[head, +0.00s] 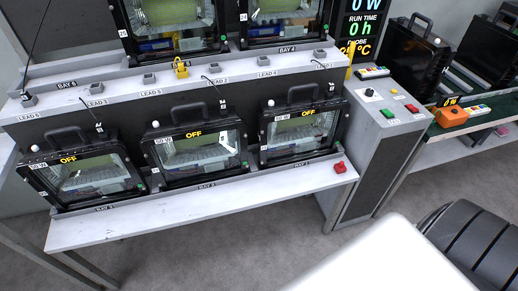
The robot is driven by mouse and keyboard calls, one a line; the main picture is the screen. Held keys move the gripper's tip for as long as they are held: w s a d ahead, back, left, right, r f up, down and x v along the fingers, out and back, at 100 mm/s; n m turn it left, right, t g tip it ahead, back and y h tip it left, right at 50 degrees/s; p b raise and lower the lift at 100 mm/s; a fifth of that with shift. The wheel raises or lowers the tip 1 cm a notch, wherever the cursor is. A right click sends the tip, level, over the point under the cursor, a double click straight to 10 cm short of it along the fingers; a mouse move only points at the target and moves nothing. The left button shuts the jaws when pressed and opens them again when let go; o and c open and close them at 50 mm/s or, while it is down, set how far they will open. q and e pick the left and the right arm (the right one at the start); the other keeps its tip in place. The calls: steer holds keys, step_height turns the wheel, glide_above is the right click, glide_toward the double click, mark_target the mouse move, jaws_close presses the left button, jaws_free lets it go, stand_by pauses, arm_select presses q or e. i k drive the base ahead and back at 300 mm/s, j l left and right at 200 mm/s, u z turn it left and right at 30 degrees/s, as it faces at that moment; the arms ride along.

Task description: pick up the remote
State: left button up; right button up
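A small white remote-like strip with coloured buttons (372,72) lies on top of the grey control cabinet (376,100), near its back edge. A similar white strip with coloured buttons (478,111) lies on the green-topped bench at the right, beside an orange device (452,117). I cannot tell from this view which of the two is the remote. Neither of my grippers shows in the head view.
Floodlight housings (195,154) marked OFF stand on a white bench (200,207), with more on the shelf above. A red object (340,167) sits at the bench's right end. A yellow padlock-like item (181,68) is on the ledge. Grey floor (285,225) is clear in front.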

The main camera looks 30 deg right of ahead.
mark_target(364, 73)
steer(key=z, duration=1.8)
steer(key=j+u, duration=0.1)
steer(key=u, duration=0.35)
steer(key=j+u, duration=0.1)
steer(key=u, duration=0.3)
steer(key=j+u, duration=0.15)
steer(key=u, duration=0.3)
steer(key=z, duration=1.4)
steer(key=i+l+u, duration=0.1)
steer(key=i+l, duration=0.8)
steer(key=l, duration=0.25)
steer(key=j+u, duration=0.05)
